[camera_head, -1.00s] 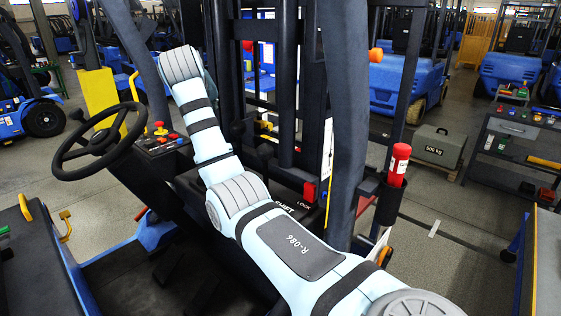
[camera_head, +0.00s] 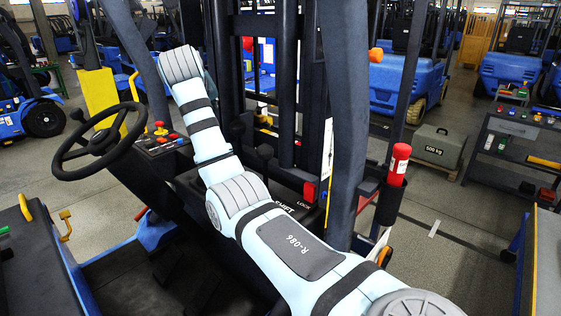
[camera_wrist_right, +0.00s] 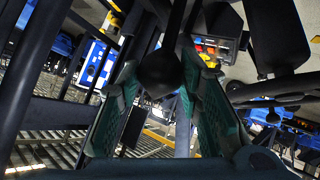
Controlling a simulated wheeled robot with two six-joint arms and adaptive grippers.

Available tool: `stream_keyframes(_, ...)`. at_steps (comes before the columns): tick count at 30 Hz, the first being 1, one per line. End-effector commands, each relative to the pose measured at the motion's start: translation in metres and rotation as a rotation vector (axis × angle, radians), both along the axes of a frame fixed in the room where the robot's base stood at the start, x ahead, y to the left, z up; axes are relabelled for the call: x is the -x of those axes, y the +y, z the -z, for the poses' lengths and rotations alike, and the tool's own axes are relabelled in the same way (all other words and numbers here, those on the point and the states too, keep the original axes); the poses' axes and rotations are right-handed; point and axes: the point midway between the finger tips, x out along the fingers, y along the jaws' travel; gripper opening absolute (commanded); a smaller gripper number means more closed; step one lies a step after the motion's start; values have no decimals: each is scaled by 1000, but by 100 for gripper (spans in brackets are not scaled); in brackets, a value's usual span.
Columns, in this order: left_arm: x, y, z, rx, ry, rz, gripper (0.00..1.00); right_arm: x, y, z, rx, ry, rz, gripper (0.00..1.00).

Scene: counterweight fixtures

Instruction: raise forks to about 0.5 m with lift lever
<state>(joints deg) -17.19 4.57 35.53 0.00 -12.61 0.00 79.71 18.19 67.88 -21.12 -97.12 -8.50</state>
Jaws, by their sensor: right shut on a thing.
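A dark round-knobbed lever (camera_wrist_right: 160,74) stands between the teal-padded fingers of my right gripper (camera_wrist_right: 158,88) in the right wrist view. The fingers are on both sides of the knob and shut on it. In the head view my pale blue right arm crosses the middle, and its gripper is hidden beyond the arm. The dark mast (camera_head: 290,85) of the truck stands upright ahead. The forks cannot be made out, so their height cannot be told. My left gripper is not in view.
A steering wheel (camera_head: 98,143) is left of my arm. A red cylinder (camera_head: 399,160) stands on the right post.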

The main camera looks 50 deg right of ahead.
Motion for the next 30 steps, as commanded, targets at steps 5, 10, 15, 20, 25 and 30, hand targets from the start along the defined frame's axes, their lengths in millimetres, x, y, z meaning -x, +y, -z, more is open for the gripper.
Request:
stream_keyframes(5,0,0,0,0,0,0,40,0,0,0,0,1,-1,17)
stream_keyframes(10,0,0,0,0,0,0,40,0,0,0,-1,0,-1,17)
stream_keyframes(15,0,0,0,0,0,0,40,0,-4,0,0,0,0,17)
stream_keyframes(20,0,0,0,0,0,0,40,3,-28,-2,1,1,2,18)
stream_keyframes(25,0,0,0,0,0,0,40,3,-31,-2,1,0,-1,18)
stream_keyframes(30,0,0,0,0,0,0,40,3,-31,-2,1,0,-1,18)
